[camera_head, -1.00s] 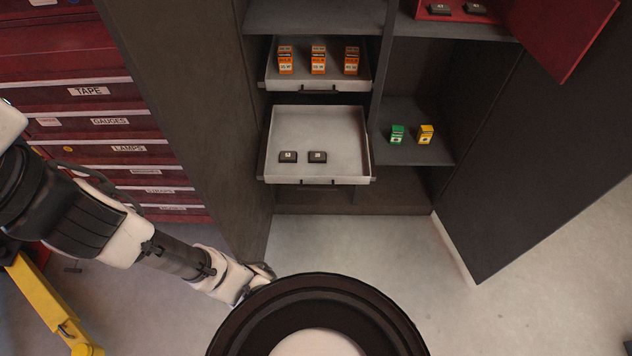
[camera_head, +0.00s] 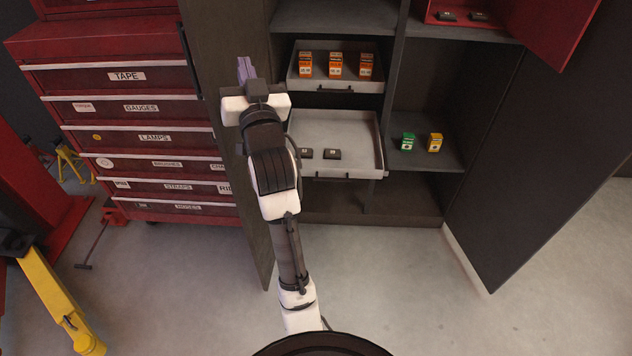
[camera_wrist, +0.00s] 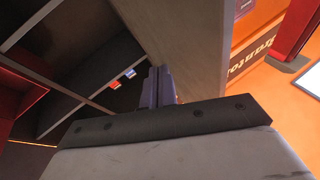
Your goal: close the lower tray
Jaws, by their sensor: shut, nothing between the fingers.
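The lower tray (camera_head: 352,125) is pulled out of the cabinet in the head view, with two small dark boxes (camera_head: 333,154) near its front. My arm passes in front of its left side and hides part of it. My gripper (camera_head: 244,68) is shut and empty, raised up and to the left of the tray, near the cabinet's open left door. In the wrist view the purple fingers (camera_wrist: 157,88) are together beside a grey panel edge. The tray cannot be made out in the wrist view.
The upper tray (camera_head: 365,86), holding orange boxes (camera_head: 336,65), is also pulled out. The cabinet's right door (camera_head: 530,150) stands open. A red drawer chest (camera_head: 140,130) is at left. Green (camera_head: 407,142) and yellow (camera_head: 434,142) boxes sit on a shelf. Floor at front right is clear.

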